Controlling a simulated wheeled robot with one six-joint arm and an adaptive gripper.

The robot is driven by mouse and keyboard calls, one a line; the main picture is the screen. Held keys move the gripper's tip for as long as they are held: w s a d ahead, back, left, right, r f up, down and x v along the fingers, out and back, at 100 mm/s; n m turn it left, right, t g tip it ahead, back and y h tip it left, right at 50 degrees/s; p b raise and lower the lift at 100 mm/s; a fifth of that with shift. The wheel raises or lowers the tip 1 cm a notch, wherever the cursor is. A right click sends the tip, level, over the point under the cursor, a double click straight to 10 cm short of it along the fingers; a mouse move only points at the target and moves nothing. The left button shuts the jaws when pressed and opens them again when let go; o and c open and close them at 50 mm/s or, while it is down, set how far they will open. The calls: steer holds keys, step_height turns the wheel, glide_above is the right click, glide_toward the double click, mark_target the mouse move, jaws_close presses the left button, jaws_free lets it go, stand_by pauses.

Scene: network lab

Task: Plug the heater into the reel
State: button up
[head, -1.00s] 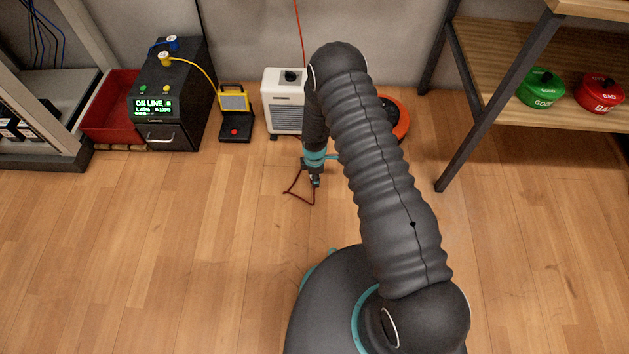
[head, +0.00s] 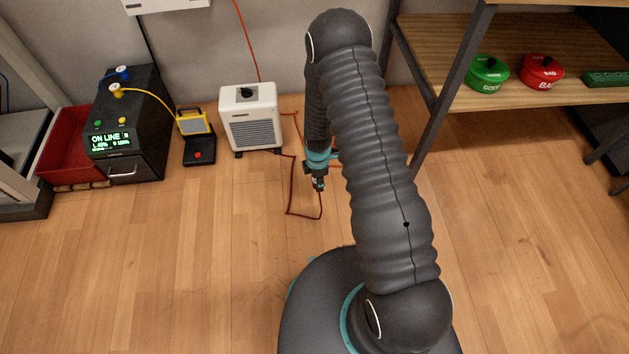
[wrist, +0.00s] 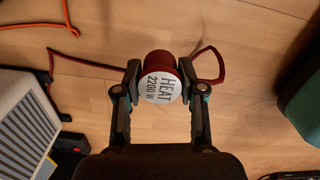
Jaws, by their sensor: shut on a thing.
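The heater (head: 252,118) is a white box with a grey grille and a dark knob on top, standing by the wall left of my arm. My gripper (head: 318,184) is over the floor to its right. In the wrist view my gripper (wrist: 160,80) is shut on the heater plug (wrist: 161,86), a dark red plug with a white round label reading HEAT 2200 W. The plug's dark red cord (head: 288,190) loops from the heater across the floor to my gripper. The reel is hidden behind my arm in the head view; an orange cord (head: 297,120) shows right of the heater.
A black ON LINE unit (head: 125,125), a small yellow lamp (head: 194,122) and a red bin (head: 68,150) stand to the left. A wooden shelf (head: 440,75) with green and red pots stands right. The floor in front is clear.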

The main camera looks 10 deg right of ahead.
steer(key=shift+w+d+r+m, duration=0.1)
steer(key=shift+r+m, duration=0.2)
steer(key=shift+r, duration=0.2)
steer(key=d+r+m, duration=0.2)
steer(key=r+m, duration=0.7)
steer(key=s+d+r+m, duration=0.1)
steer(key=d+r+m, duration=0.2)
steer(key=r+m, duration=0.7)
steer(key=shift+s+d, duration=0.15)
steer(key=shift+r, duration=0.1)
